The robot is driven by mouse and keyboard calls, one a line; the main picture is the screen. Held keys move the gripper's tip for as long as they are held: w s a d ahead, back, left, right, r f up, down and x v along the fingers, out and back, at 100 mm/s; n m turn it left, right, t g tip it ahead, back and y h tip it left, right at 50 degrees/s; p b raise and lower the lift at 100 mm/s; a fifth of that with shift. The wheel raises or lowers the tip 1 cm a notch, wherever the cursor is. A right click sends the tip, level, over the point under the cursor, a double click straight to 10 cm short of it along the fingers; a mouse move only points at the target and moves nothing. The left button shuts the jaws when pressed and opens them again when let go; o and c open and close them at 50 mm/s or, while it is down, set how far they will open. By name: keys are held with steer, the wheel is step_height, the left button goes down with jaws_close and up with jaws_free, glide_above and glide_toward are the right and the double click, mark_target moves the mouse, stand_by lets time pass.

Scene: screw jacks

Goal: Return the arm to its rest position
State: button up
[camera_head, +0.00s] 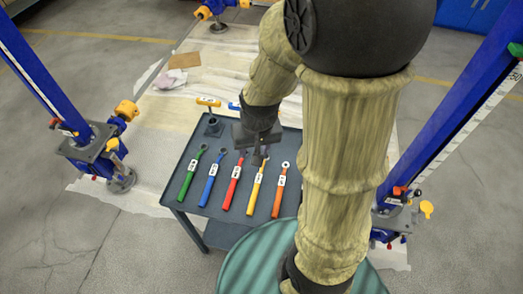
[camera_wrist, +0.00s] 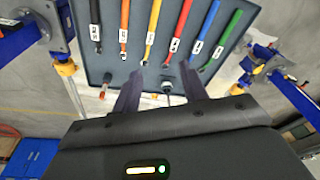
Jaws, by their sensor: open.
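My gripper (camera_head: 260,155) hangs from the arm above the far part of a dark tool cart (camera_head: 238,222). In the wrist view my gripper (camera_wrist: 160,86) has its two fingers apart with nothing held between them. A row of wrenches lies on the cart below: green (camera_head: 192,175), blue (camera_head: 213,180), red (camera_head: 233,185), yellow (camera_head: 256,190) and orange (camera_head: 279,193). The wrist view also shows a black-handled wrench (camera_wrist: 95,22) beside the orange one; my arm hides it in the head view. My arm covers the cart's right side.
A dark holder (camera_head: 213,126) and a yellow-handled tool (camera_head: 208,101) are at the cart's far left corner. Blue jack columns stand left (camera_head: 93,150) and right (camera_head: 450,110). A green striped round surface (camera_head: 255,262) is in front. Pale sheeting with cardboard (camera_head: 184,60) lies behind.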

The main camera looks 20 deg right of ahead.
steer(key=shift+s+d+r+n+t, duration=0.15)
steer(key=shift+s+d+r+n, duration=0.15)
steer(key=shift+s+r, duration=0.35)
steer(key=shift+s+d+r+n+t, duration=0.15)
steer(key=shift+s+r+n, duration=0.25)
steer(key=shift+s, duration=0.55)
